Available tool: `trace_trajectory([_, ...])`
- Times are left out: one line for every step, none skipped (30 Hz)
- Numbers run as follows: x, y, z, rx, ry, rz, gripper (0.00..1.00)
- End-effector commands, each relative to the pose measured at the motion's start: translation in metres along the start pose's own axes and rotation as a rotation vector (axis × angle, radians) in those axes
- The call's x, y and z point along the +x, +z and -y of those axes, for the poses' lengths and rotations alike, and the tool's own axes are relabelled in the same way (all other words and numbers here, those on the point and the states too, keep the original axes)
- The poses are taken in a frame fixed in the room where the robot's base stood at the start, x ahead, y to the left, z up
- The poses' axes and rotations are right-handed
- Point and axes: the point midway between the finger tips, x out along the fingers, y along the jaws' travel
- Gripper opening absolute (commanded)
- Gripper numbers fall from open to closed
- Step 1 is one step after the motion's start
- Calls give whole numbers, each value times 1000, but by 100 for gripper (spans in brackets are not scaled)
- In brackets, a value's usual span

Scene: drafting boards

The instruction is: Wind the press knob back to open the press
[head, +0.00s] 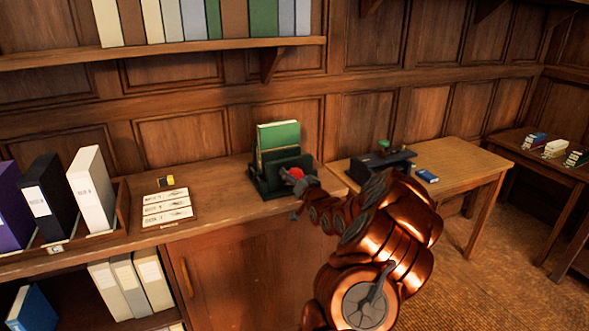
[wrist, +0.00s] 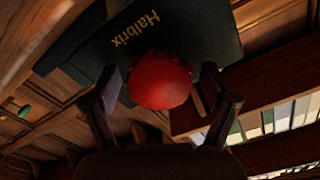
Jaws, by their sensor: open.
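The press (head: 265,187) is dark green and stands on the wooden cabinet top, with a green book (head: 279,134) upright in it. Its red knob (head: 296,172) faces my arm. In the wrist view the round red knob (wrist: 160,82) sits in front of a dark plate (wrist: 100,48) lettered "Halbrix". My gripper (head: 300,184) is at the knob. In the wrist view its open fingers (wrist: 160,88) lie on either side of the knob, with small gaps visible. The knob's shaft is hidden behind it.
Binders in a tray (head: 123,209) and a card board (head: 167,208) are left of the press. A side table (head: 458,168) at right holds a dark device (head: 380,163) and a blue box (head: 427,176). A shelf of books (head: 185,52) hangs above.

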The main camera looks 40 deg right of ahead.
Motion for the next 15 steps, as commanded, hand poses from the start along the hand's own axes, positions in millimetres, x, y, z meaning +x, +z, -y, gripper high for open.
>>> trace_trajectory([0, -3, 2, 54, 0, 1, 85])
trace_trajectory([0, -2, 2, 88, 0, 1, 85])
trace_trajectory([0, -2, 1, 133, 0, 1, 85])
trace_trajectory([0, -2, 1, 166, 1, 0, 85])
trace_trajectory([0, -1, 0, 199, 1, 0, 85])
trace_trajectory([0, -1, 0, 242, 1, 0, 85])
trace_trajectory([0, -1, 1, 274, 1, 1, 85])
trace_trajectory([0, 0, 1, 306, 0, 1, 85])
trace_trajectory([0, 0, 1, 349, 0, 1, 85])
trace_trajectory([0, 0, 1, 381, 0, 1, 85])
trace_trajectory([0, 0, 0, 412, 0, 1, 85])
trace_trajectory([0, 0, 0, 455, 0, 1, 85])
trace_trajectory([0, 0, 0, 487, 0, 0, 85])
trace_trajectory([0, 1, 0, 519, 0, 0, 85])
trace_trajectory([0, 1, 0, 560, 0, 0, 85])
